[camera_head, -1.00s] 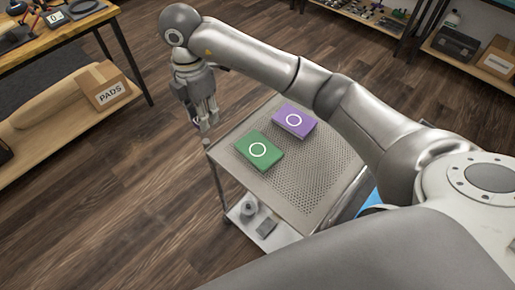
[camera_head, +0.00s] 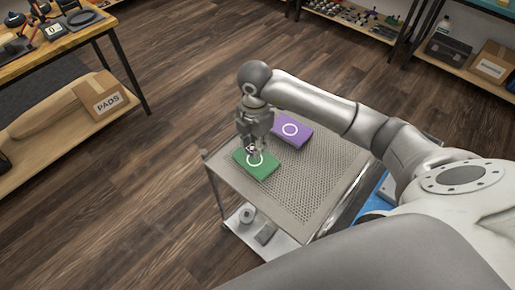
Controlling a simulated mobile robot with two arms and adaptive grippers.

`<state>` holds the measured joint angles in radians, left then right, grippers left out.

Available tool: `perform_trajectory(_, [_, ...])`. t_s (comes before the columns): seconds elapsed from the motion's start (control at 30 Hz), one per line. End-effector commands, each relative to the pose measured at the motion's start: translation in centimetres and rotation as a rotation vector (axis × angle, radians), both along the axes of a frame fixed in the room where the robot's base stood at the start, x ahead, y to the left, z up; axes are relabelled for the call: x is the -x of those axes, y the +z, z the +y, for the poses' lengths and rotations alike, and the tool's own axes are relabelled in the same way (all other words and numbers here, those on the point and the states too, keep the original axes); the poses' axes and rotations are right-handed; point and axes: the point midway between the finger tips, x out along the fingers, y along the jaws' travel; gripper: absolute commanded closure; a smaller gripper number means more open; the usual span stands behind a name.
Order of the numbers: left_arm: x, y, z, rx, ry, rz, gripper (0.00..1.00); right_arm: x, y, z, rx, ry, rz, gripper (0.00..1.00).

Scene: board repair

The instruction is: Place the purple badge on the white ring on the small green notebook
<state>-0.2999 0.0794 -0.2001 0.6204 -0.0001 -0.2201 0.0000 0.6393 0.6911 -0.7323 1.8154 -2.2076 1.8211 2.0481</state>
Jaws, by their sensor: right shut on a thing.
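The small green notebook (camera_head: 265,170) lies on the perforated top of a metal cart, with a white ring (camera_head: 260,162) on its cover. My right gripper (camera_head: 251,152) is above the notebook's ring, pointing down. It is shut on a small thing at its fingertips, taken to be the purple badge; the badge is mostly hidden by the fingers. I cannot tell whether it touches the notebook. My left gripper is not in view.
A purple notebook (camera_head: 298,138) with a white ring lies just behind and right of the green one. The cart top (camera_head: 300,190) is otherwise clear. Small items sit on the cart's lower shelf (camera_head: 248,238). A wooden workbench (camera_head: 60,45) stands at left.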

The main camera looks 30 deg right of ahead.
Motion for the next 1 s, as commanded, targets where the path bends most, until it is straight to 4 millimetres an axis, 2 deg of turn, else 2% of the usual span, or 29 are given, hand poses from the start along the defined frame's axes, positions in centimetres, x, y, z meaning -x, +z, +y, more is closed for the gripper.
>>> perform_trajectory(0.07, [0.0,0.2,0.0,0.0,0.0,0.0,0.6,0.4,-1.0,-0.7,0.003,-0.001,0.006,0.82])
perform_trajectory(0.23, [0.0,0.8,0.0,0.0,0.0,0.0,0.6,0.3,-3.3,-0.6,0.002,-0.001,0.004,0.82])
perform_trajectory(0.67, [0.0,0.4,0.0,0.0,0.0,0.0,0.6,0.2,-4.1,-0.5,0.001,0.001,0.001,0.82])
perform_trajectory(0.7, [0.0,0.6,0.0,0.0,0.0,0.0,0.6,0.2,-4.0,-0.5,0.001,0.001,0.001,0.67])
perform_trajectory(0.83, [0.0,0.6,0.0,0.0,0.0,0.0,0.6,0.2,-4.0,-0.5,0.001,0.001,0.001,0.51])
perform_trajectory(1.0, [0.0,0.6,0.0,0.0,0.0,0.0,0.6,0.2,-3.9,-0.5,0.001,0.001,0.001,0.51])
